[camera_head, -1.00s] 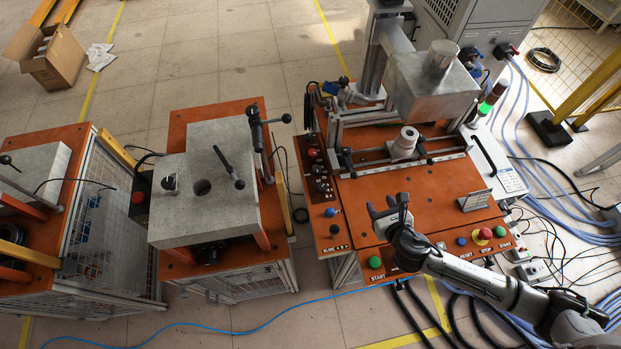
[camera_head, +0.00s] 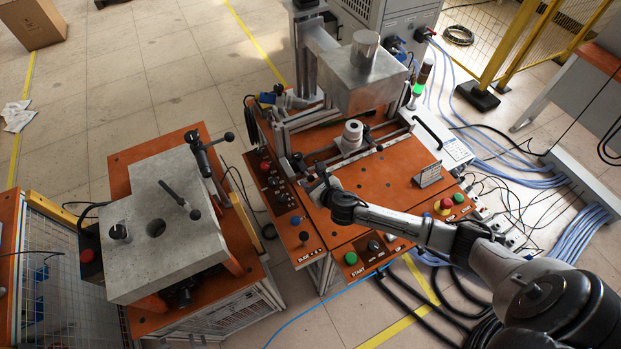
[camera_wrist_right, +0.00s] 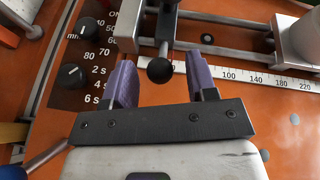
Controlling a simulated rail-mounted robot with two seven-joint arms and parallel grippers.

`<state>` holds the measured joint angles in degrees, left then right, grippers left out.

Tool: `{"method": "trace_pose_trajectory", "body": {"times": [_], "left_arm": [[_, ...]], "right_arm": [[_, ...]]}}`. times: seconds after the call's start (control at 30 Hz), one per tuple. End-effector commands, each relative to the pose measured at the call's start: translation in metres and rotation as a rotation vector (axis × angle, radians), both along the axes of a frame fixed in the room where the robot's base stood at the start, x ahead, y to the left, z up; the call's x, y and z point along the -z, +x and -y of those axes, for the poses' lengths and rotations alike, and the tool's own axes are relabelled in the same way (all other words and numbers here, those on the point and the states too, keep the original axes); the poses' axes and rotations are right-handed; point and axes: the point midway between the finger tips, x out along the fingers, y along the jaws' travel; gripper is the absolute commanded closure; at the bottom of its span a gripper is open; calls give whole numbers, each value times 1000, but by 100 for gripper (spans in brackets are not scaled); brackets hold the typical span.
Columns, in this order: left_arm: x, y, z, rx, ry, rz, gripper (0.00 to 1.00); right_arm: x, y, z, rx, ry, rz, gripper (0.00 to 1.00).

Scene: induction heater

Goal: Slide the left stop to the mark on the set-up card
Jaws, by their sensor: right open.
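The left stop (camera_head: 298,160) is a dark clamp with a black ball knob, near the left end of the rail on the orange bench. In the right wrist view the left stop's ball knob (camera_wrist_right: 160,70) lies between the purple finger pads. My right gripper (camera_wrist_right: 162,84) is open around the knob, with a gap on each side. In the head view my right gripper (camera_head: 319,181) is small and close to the left stop. The scale (camera_wrist_right: 255,76) shows 100 to 220 right of the fingers. The set-up card (camera_head: 428,175) stands at the bench's right; its writing is unreadable. My left gripper is out of view.
A pale cylinder (camera_head: 352,133) sits on the rail between the stops, beneath the metal heater block (camera_head: 364,75). The right stop (camera_head: 371,140) is beyond it. Dial knobs (camera_wrist_right: 72,75) lie left of the fingers. The bench's middle is clear.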

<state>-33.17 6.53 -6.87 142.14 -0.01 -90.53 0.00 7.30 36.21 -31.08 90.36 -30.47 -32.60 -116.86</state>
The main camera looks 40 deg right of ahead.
Motion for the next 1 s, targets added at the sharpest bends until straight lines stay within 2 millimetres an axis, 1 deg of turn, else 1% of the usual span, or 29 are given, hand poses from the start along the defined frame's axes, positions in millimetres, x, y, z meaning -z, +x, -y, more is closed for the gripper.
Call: {"method": "trace_pose_trajectory", "body": {"times": [0.03,0.2,0.53,1.0], "left_arm": [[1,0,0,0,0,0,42],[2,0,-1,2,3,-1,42],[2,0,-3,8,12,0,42],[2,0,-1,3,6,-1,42]], "right_arm": [[2,4,1,1,0,1,48],[4,11,1,-1,1,0,48],[5,12,1,-1,1,0,48],[5,12,1,-1,0,0,93]]}}
